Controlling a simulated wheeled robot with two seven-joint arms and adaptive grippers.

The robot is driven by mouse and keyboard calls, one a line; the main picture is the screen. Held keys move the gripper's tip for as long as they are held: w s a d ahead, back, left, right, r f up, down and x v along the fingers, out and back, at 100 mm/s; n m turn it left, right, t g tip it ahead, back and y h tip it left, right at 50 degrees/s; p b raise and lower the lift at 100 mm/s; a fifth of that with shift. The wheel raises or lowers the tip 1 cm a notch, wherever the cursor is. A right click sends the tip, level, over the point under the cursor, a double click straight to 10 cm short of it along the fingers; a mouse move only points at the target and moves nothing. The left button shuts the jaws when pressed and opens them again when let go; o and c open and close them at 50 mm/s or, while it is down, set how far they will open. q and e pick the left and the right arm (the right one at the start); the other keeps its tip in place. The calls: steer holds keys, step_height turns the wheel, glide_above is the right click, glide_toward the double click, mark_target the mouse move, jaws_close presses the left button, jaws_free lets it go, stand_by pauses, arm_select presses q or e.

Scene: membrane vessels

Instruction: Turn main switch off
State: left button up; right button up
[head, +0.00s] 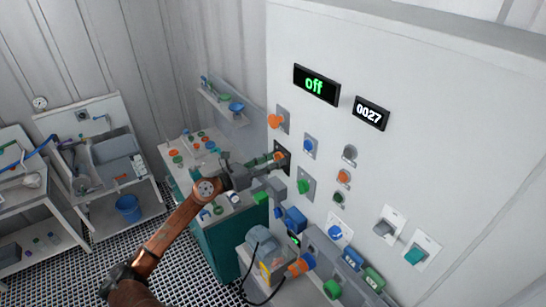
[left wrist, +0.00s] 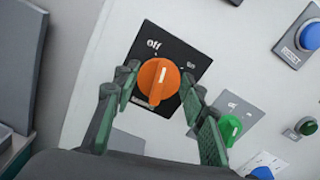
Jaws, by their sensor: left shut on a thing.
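The main switch is an orange rotary knob (left wrist: 157,82) on a black plate with "Off" and "On" labels, in the left wrist view. Its white mark points upward, roughly between the two labels and nearer "Off". In the head view the knob (head: 280,156) is partly hidden by my left gripper (head: 270,161). That gripper is shut on the knob, with one green-padded finger on each side of it. A black display (head: 316,85) on the white panel reads "Off" in green. My right gripper is not in view.
A green knob (left wrist: 230,129) and a blue button (left wrist: 309,35) sit close to the switch. The panel (head: 440,110) carries several other knobs and buttons, and a "0027" display (head: 371,113). A teal-sided bench (head: 220,247) stands left of the panel.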

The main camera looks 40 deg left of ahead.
arm_select(q)
steer(key=n+p, duration=0.3)
steer(key=n, duration=0.2)
steer(key=shift+a, duration=0.15)
stand_by(0.3)
steer(key=o, duration=1.1)
steer(key=shift+o, duration=0.2)
steer(key=v, duration=1.2)
